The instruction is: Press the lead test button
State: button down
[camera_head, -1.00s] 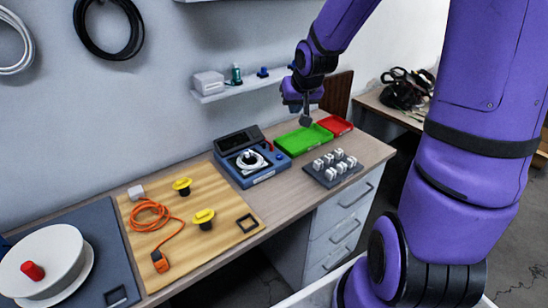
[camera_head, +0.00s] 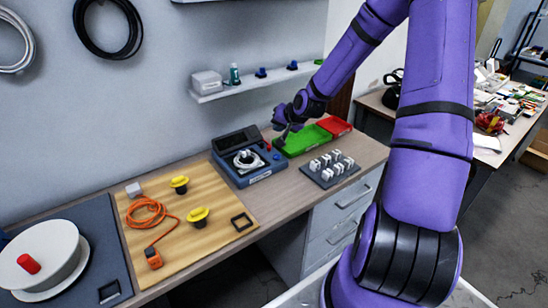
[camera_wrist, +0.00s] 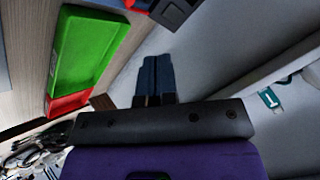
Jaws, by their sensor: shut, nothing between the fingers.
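The blue tester box (camera_head: 266,173) stands on the bench with a dark display, a coiled white lead (camera_head: 248,160) and a small red part (camera_head: 269,147) at its right side. I cannot make out which part is the lead test button. My gripper (camera_head: 283,143) is shut and empty, above the right rear side of the tester, near the green tray. In the wrist view its fingers (camera_wrist: 155,74) lie together. A dark corner, apparently the tester's (camera_wrist: 176,11), and a red part (camera_wrist: 138,4) show beyond them at the top edge.
A green tray (camera_head: 305,142) and a red tray (camera_head: 335,126) lie right of the tester. A dark block with several white pieces (camera_head: 331,168) is in front of them. A wooden board (camera_head: 215,190) with an orange cord lies left. A wall shelf (camera_head: 245,87) hangs behind.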

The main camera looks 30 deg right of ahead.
aim_at(278, 156)
jog(key=shift+f, duration=0.1)
dwell(0.3)
jog(key=shift+f, duration=4.35)
jog(key=shift+f, duration=0.15)
jog(key=shift+f, duration=0.25)
jog(key=shift+f, duration=0.45)
jog(key=shift+r, duration=0.85)
jog(key=shift+r, duration=0.15)
jog(key=shift+r, duration=2.4)
